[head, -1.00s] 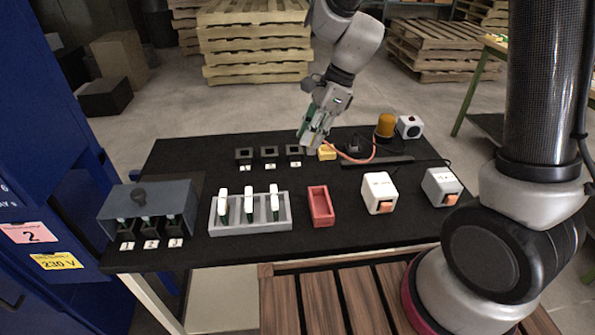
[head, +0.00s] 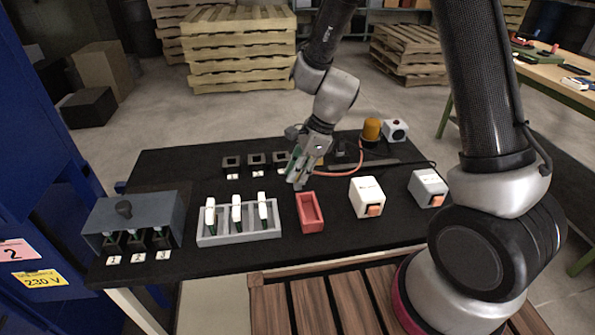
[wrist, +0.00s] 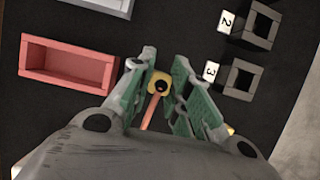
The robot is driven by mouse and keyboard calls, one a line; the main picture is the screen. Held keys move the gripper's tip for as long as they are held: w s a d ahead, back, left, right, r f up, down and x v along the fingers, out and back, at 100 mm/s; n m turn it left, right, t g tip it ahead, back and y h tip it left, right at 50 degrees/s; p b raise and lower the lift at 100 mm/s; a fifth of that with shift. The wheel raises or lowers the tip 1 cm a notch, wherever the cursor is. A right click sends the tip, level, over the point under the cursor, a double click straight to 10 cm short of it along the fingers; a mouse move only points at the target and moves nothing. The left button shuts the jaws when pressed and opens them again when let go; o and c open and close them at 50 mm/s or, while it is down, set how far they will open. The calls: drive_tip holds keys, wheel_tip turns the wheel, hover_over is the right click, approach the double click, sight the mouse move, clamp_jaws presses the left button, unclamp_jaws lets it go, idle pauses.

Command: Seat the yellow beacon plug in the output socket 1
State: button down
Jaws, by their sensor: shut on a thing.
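My gripper (head: 297,176) is shut on the yellow beacon plug (wrist: 159,77), which shows between the green-padded fingers (wrist: 159,100) in the wrist view. A red-orange cord runs from the plug. In the head view the fingers mostly hide the plug. The gripper is above the mat behind the red tray, right of the row of black output sockets. Output socket 1 (head: 231,161) is the leftmost of the three, judging by label order, and looks empty. Socket 2 (wrist: 258,40) and socket 3 (wrist: 229,90) show in the wrist view; socket 1 is outside it.
The red tray (head: 301,224) is close in front of the gripper. A grey rack (head: 240,237) holds several white-and-green pieces. Two switch boxes (head: 366,191) (head: 417,185) stand right. The amber beacon (head: 371,130) is behind, its cord crossing the mat. A grey-blue box (head: 105,213) is left.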

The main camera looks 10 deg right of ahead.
drive_tip(key=c, duration=1.3)
unclamp_jaws()
drive_tip(key=shift+f, duration=0.1)
drive_tip(key=shift+c, duration=0.2)
drive_tip(key=shift+r, duration=0.4)
drive_tip(key=v, duration=1.1)
drive_tip(key=shift+d+r, duration=0.2)
drive_tip(key=shift+r, duration=0.1)
